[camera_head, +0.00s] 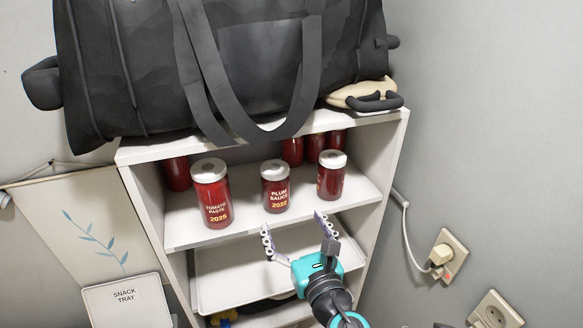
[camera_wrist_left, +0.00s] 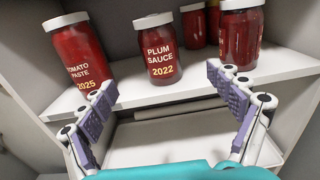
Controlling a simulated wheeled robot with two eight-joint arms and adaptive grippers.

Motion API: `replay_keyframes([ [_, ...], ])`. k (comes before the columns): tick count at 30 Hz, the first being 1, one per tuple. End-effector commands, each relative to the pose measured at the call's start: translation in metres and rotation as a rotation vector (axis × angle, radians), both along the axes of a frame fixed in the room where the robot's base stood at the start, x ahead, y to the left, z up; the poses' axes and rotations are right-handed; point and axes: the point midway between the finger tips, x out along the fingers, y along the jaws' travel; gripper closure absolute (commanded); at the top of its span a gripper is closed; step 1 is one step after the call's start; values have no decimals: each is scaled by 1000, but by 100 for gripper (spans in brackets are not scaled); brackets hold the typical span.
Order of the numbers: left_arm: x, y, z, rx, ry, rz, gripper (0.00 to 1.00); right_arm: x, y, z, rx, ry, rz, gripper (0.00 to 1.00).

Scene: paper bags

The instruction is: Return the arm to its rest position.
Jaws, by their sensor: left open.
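My left gripper (camera_head: 295,226) is open and empty, in front of the shelf unit just below the upper shelf's front edge. In the wrist view its two fingers (camera_wrist_left: 164,82) are spread wide, with the plum sauce jar (camera_wrist_left: 159,50) beyond the gap between them. The plum sauce jar (camera_head: 276,187), marked 2022, stands upright on the upper shelf. The tomato paste jar (camera_head: 211,193), marked 2025, stands to its left, and a third red jar (camera_head: 331,176) to its right. My right gripper is not in view.
More red jars (camera_head: 292,150) stand behind. A white tray (camera_head: 215,282) lies on the level below. A black bag (camera_head: 150,70) sits on top of the unit (camera_head: 390,150). A snack tray sign (camera_head: 128,303) is at lower left; a plugged-in socket (camera_head: 449,255) is on the right wall.

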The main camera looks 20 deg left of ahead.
Motion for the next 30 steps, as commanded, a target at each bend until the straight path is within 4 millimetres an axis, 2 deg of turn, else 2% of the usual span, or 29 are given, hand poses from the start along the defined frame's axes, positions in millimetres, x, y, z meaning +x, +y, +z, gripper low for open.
replay_keyframes([
  [2,-1,1,-1,-9,0,2,9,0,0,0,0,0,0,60],
  [5,-1,15,-14,-111,7,24,9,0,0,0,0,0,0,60],
  [8,-6,44,-46,-379,6,91,9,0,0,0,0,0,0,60],
  [10,-17,65,-77,-652,-17,179,9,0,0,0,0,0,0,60],
  [12,-30,79,-107,-941,-65,292,9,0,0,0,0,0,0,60],
  [14,-43,85,-127,-1180,-123,401,9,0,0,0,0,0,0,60],
  [18,-69,83,-160,-1684,-302,680,9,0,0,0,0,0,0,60],
  [24,-89,66,-172,-2235,-601,1071,9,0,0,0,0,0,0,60],
  [27,-93,57,-170,-2463,-765,1268,9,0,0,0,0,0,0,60],
  [30,-92,54,-201,-2472,-761,1273,9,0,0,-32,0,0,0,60],
])
